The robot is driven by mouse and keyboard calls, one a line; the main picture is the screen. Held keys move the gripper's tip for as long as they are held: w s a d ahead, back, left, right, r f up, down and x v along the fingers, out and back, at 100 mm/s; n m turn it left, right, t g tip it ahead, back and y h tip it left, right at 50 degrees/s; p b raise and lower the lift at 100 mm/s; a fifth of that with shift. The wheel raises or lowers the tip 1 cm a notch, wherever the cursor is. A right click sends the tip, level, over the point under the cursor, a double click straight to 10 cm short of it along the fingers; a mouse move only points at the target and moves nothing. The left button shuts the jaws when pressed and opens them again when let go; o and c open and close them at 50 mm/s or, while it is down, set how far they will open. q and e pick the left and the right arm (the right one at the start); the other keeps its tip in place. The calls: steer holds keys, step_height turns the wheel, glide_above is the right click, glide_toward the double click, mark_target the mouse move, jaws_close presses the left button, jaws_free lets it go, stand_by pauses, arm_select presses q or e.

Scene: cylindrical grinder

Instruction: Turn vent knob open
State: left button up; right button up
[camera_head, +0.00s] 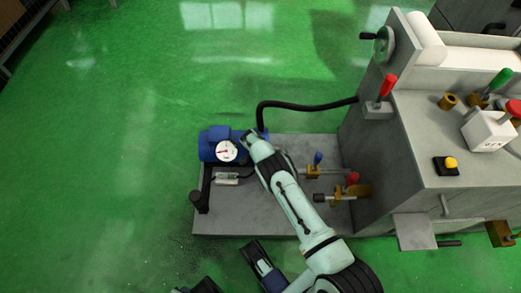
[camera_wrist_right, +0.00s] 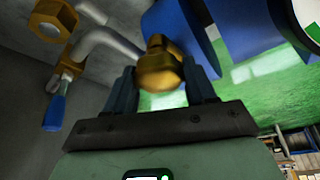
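A brass hexagonal knob (camera_wrist_right: 160,68), which looks like the vent knob, shows in the right wrist view below a blue cylindrical body (camera_wrist_right: 183,25). My right gripper (camera_wrist_right: 162,85) has its two dark fingers apart, one on each side of the knob. I cannot tell whether they touch it. In the head view my right gripper (camera_head: 252,138) is beside the blue pump motor (camera_head: 215,142) with a white dial gauge (camera_head: 226,151), and the arm hides the knob. Dark parts at the bottom edge may be my left gripper (camera_head: 262,266), but its fingers are not clear.
A grey base plate (camera_head: 240,215) carries the pump, a blue-handled valve (camera_head: 318,160) and a red-knobbed valve (camera_head: 352,178). A black hose (camera_head: 300,104) runs to the grinder (camera_head: 430,140) at right. Green floor (camera_head: 90,180) at left is clear.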

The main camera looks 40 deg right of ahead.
steer(key=shift+n, duration=0.3)
steer(key=shift+n+t, duration=0.3)
steer(key=shift+n, duration=0.9)
arm_select(q)
steer(key=shift+s+a+f+b, duration=0.1)
steer(key=shift+s+f+b, duration=0.2)
steer(key=shift+s+f, duration=0.3)
arm_select(e)
steer(key=shift+n+t+y, duration=0.6)
steer(key=shift+n+t, duration=0.1)
steer(key=shift+n, duration=0.8)
steer(key=shift+r, duration=0.1)
steer(key=o, duration=1)
arm_select(q)
steer(key=shift+r, duration=0.15)
